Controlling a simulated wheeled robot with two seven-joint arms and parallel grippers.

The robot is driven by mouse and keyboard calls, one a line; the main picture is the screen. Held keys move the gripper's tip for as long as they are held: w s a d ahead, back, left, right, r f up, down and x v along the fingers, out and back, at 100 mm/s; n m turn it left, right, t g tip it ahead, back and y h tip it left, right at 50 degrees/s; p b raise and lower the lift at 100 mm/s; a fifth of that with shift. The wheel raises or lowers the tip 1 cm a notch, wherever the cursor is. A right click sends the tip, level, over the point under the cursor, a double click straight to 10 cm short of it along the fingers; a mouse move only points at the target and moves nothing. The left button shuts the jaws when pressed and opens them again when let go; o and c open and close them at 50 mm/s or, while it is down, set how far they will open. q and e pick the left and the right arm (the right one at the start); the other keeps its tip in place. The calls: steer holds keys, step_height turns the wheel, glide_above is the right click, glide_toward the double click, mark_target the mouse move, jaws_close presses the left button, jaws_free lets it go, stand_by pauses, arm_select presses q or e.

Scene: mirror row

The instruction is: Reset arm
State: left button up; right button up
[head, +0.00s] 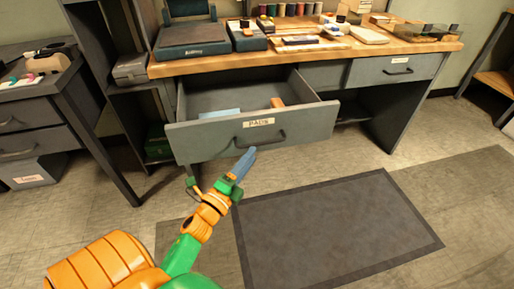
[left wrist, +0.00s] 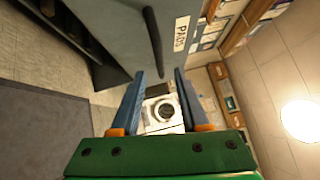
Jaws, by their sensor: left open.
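My left gripper (head: 241,165) is in front of the grey drawer (head: 205,139), just below its dark handle (head: 262,140). In the left wrist view its two blue fingers (left wrist: 158,88) are apart with nothing held between them. The drawer is pulled out from the desk and bears a white label (head: 258,123); the drawer front also fills the upper middle of the left wrist view (left wrist: 110,35). The handle (left wrist: 153,42) there lies beyond the fingertips, apart from them. My right gripper is in neither view.
Inside the drawer lie a pale blue item (head: 220,113) and an orange-brown item (head: 277,102). The wooden desktop (head: 330,52) holds spools, boxes and a scale-like device. A dark mat (head: 330,222) lies on the open floor. A side cabinet (head: 45,130) stands left.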

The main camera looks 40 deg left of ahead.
arm_select(q)
steer(key=shift+s+f, duration=0.1)
steer(key=shift+s, duration=0.2)
